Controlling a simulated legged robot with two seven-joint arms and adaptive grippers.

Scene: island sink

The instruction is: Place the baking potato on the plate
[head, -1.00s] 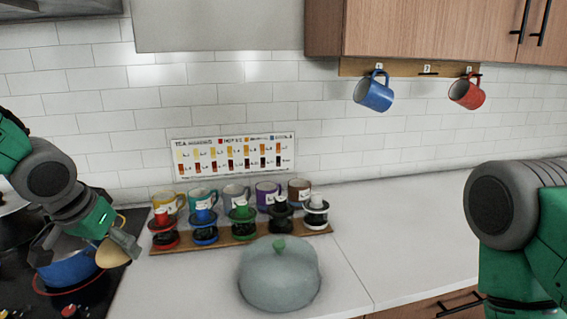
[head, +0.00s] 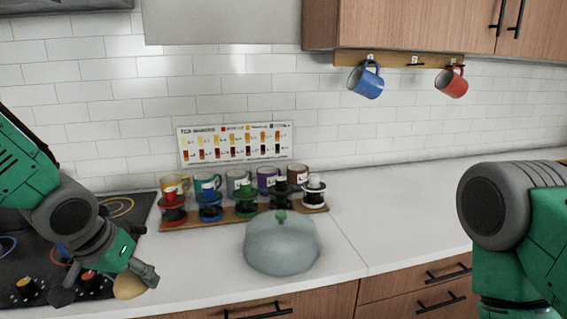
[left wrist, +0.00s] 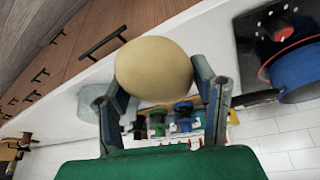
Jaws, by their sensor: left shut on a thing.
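The baking potato (head: 128,287) is tan and smooth, at the lower left of the head view. It also shows large in the left wrist view (left wrist: 153,68). My left gripper (head: 138,280) is shut on the potato, with a finger on either side, and holds it near the counter's front edge beside the stove. I cannot make out a plate in any view. My right arm shows at the right edge of the head view, but its gripper is out of view.
A pale grey-blue domed vessel with a green knob (head: 281,244) stands on the white counter (head: 395,215). Several mugs and canisters on a wooden board (head: 190,223) stand behind it. The stove (head: 120,235) is at left; a blue pot (left wrist: 303,80) shows in the wrist view. The counter's right is clear.

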